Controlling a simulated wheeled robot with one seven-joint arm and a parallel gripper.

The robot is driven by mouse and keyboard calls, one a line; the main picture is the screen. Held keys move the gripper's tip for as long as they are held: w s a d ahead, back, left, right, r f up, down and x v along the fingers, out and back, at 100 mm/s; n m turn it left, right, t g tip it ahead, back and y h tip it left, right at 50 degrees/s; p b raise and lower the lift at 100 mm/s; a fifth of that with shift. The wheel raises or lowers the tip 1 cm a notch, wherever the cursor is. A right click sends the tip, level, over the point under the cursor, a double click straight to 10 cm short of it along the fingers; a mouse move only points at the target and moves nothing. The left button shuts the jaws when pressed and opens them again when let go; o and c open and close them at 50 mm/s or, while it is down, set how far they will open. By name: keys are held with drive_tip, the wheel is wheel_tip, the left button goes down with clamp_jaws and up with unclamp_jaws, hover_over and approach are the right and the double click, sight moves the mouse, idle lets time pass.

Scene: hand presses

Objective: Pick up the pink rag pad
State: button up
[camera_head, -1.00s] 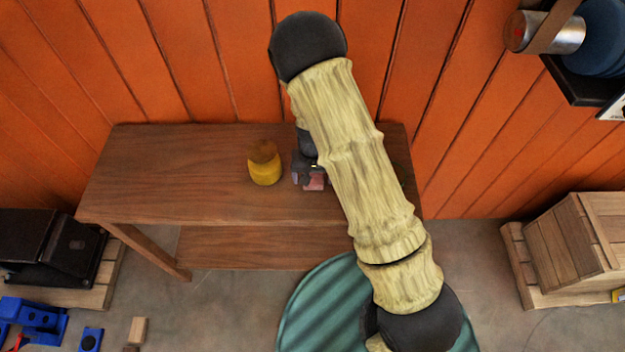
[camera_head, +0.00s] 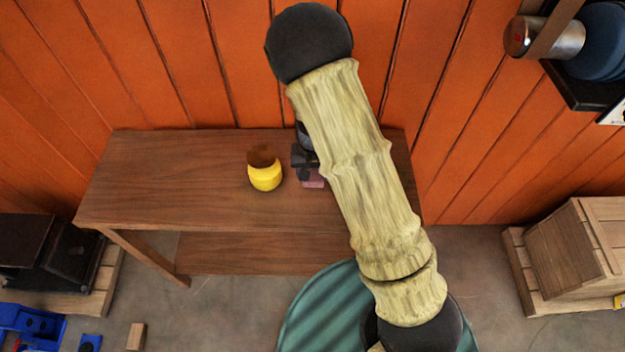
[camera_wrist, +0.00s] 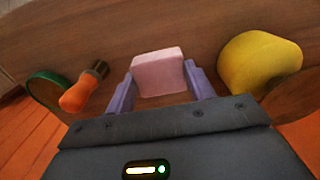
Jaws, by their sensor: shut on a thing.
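The pink rag pad (camera_wrist: 158,72) sits between the two fingers of my gripper (camera_wrist: 160,92) in the wrist view, and the jaws are shut on it. In the head view a small part of the pad (camera_head: 313,183) shows just below my gripper (camera_head: 304,170), over the wooden table. My arm covers the rest there. I cannot tell whether the pad touches the table top.
A yellow jar with a brown top (camera_head: 265,174) stands on the wooden table (camera_head: 180,180), left of my gripper. An orange-handled tool (camera_wrist: 82,92) and a green round thing (camera_wrist: 45,92) show in the wrist view. The table's left part is clear.

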sight(313, 174)
wheel_tip(313, 174, up, 6)
drive_tip(key=shift+f, duration=0.25)
drive_tip(key=o, duration=0.4)
drive_tip(key=shift+c, duration=1.5)
drive_tip(key=shift+f, duration=0.1)
drive_tip(key=shift+c, duration=0.2)
